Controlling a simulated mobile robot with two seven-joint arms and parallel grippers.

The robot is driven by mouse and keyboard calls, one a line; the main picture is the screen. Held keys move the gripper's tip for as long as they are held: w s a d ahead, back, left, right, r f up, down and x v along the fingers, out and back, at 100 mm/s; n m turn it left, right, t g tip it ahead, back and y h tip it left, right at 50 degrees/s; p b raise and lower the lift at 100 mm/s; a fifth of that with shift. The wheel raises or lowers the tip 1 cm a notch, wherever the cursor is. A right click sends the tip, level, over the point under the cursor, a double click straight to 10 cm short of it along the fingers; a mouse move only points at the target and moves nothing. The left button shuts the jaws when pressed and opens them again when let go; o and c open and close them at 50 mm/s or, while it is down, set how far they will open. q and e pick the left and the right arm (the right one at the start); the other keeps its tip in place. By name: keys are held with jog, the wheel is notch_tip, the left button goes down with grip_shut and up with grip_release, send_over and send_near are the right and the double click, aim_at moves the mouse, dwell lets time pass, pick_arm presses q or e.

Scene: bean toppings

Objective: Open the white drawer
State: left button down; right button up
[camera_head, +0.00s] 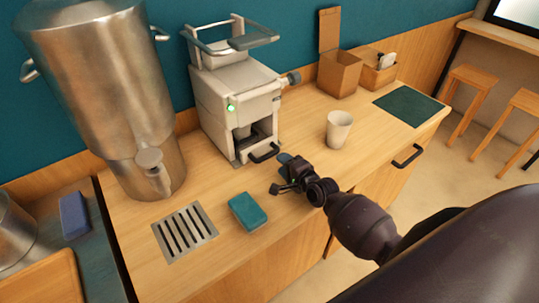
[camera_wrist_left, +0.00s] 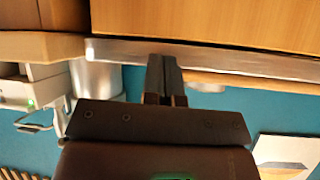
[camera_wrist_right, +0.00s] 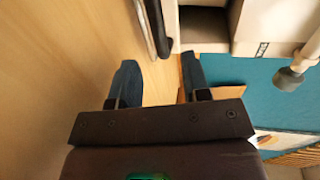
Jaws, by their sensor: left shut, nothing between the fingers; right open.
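The white machine (camera_head: 228,92) stands against the teal wall in the head view. A dark curved handle (camera_head: 264,153) sits low on its front, where the drawer appears closed. My right gripper (camera_head: 281,173) is open and empty, low over the counter just in front of this handle. In the right wrist view, the dark handle (camera_wrist_right: 158,28) lies ahead of the parted fingers (camera_wrist_right: 158,82), apart from them, with the white machine body (camera_wrist_right: 205,46) to its right. My left gripper (camera_wrist_left: 166,72) is shut and empty in the left wrist view, and out of the head view.
A white cup (camera_head: 339,130) stands right of the machine. A teal sponge (camera_head: 247,212) and a metal grate (camera_head: 185,233) are in front. A large metal urn (camera_head: 105,90) stands to the left. Cardboard boxes (camera_head: 340,75) are at the back. A black cabinet handle (camera_head: 408,156) is on the counter front.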

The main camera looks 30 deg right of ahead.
aim_at(270, 153)
jog(key=x, duration=0.7)
jog(key=shift+w+f, duration=0.1)
jog(key=shift+w, duration=0.15)
grip_shut()
